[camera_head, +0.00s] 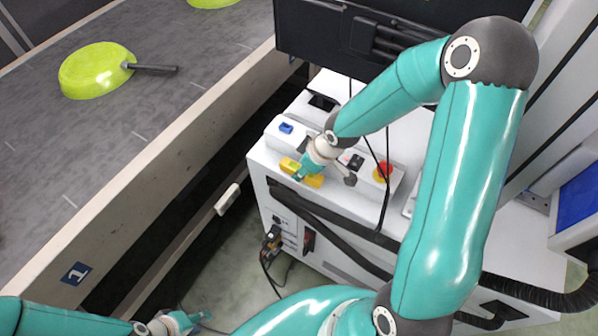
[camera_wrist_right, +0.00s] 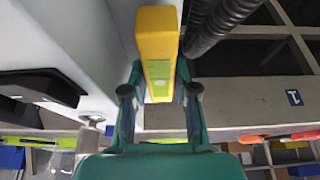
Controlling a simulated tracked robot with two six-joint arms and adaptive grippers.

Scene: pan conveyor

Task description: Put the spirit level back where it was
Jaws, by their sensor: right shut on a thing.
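The yellow spirit level (camera_head: 314,181) is at the front edge of the white machine's top in the head view. My right gripper (camera_head: 301,172) is shut on it, and the fingers cover part of it. In the right wrist view the level (camera_wrist_right: 157,45) points away from me between the two fingers of my right gripper (camera_wrist_right: 159,92), with a green patch near its close end. I cannot tell whether the level touches the machine. My left gripper (camera_head: 190,320) is low at the bottom edge of the head view, away from the level; its opening is unclear.
The white machine (camera_head: 262,160) has a control box with a red button (camera_head: 384,170) and a blue switch (camera_head: 286,128). Black cables hang close to my right arm. A conveyor (camera_head: 120,130) at left carries a green pan (camera_head: 92,72). A dark screen (camera_head: 330,35) stands behind.

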